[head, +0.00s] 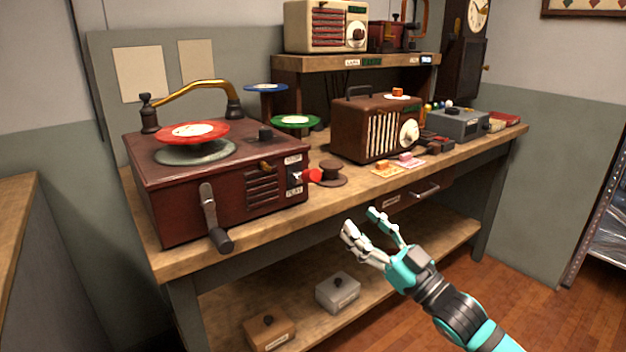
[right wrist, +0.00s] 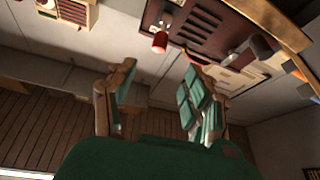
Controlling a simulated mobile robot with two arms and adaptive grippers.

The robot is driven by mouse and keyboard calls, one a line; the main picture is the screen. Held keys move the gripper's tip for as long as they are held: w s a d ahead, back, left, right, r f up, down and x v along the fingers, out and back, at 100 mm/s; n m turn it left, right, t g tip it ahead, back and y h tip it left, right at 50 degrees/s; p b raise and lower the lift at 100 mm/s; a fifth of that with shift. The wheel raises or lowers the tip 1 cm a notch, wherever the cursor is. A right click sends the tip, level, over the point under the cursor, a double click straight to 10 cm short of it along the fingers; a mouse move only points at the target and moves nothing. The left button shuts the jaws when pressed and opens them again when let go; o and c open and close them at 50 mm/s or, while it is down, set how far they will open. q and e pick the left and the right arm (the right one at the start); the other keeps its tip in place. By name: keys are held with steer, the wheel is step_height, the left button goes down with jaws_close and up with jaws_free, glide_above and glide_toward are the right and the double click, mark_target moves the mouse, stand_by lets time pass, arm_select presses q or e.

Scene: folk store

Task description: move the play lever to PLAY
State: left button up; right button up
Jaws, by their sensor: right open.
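The brown record player (head: 225,195) stands on the workbench at the left, with a red record (head: 193,132) on top. Its play lever has a red knob (head: 314,175) sticking out from the front plate, near the PLAY label (head: 294,190). I cannot tell the lever's exact setting. My right gripper (head: 359,218) is open and empty, in front of the bench edge, below and right of the knob and apart from it. In the right wrist view the red knob (right wrist: 160,42) shows just beyond the open fingers (right wrist: 158,75). My left gripper is not in view.
A dark spool (head: 331,174) stands on the bench close to the right of the knob. A crank handle (head: 213,215) juts from the player's front. A brown radio (head: 372,127) stands farther right. The workbench edge (head: 240,245) lies between gripper and player; the space before it is clear.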

mark_target(318, 181)
steer(key=x, duration=1.4)
steer(key=shift+w+a+r+b, duration=0.1)
steer(key=shift+w+a+b, duration=0.15)
steer(key=shift+a+b, duration=0.1)
steer(key=shift+w+a+r, duration=0.15)
steer(key=shift+w, duration=0.1)
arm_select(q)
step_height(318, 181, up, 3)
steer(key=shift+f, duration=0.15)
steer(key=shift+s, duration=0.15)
arm_select(e)
jaws_close()
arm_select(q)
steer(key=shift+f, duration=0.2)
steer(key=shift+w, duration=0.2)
